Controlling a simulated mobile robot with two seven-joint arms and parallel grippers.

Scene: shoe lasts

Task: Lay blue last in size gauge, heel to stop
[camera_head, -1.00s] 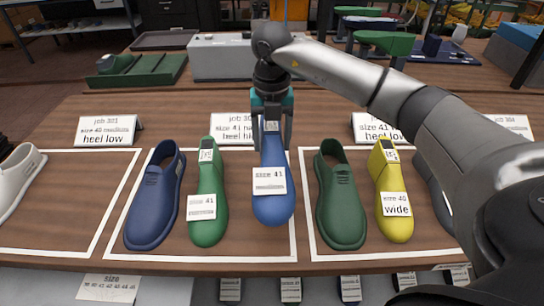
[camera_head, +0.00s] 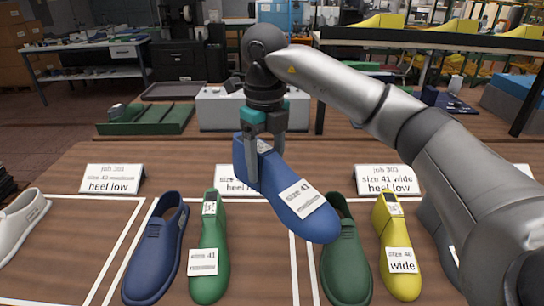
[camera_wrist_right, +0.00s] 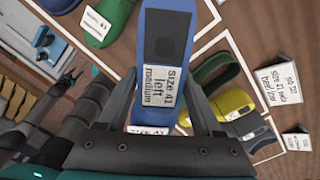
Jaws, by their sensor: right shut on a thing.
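The blue last (camera_head: 318,226), with a white "size 41" label, is held clear of the table, tilted with its toe toward the lower right. My right gripper (camera_head: 266,166) is shut on its heel end from above. In the right wrist view the last (camera_wrist_right: 166,5) sits between the fingers, and its label reads "size 41 left medium". A green board with raised edges and a grey block at its left (camera_head: 150,120) lies at the back left; it looks like the size gauge. It is empty and apart from the last. My left gripper is not in view.
A blue shoe (camera_head: 156,245) and green last (camera_head: 208,260) stand left of the held last. A green shoe (camera_head: 346,262) and yellow last (camera_head: 398,245) stand right. Job cards (camera_head: 112,179) stand behind. A grey box (camera_head: 212,108) is beside the board. Bare wood lies between.

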